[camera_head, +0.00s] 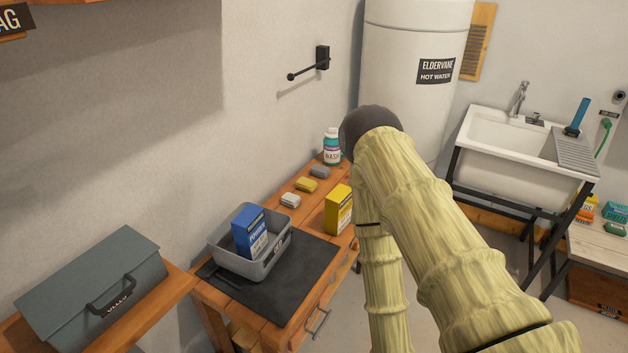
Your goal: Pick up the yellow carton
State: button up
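The yellow carton (338,208) stands upright near the right edge of a wooden table (314,265). My arm, covered in a pale bark-like texture, reaches in from the lower right and passes just right of the carton in the picture. It may hide part of the carton's right side. My gripper is not visible; only arm links show, so its distance from the carton cannot be told.
Left of the carton are a grey bin (220,258) holding a blue box (249,231), and several small blocks (306,185). A white bottle (332,147) stands behind. A grey toolbox (92,290) sits at lower left. A sink (520,145) stands at right.

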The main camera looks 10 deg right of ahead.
aim_at(339, 203)
jog(key=z, duration=0.55)
jog(key=k, duration=0.65)
jog(key=z, duration=0.9)
jog(key=i, duration=1.05)
jog(key=u, duration=0.9)
jog(key=i, duration=0.25)
jog(key=u, duration=0.25)
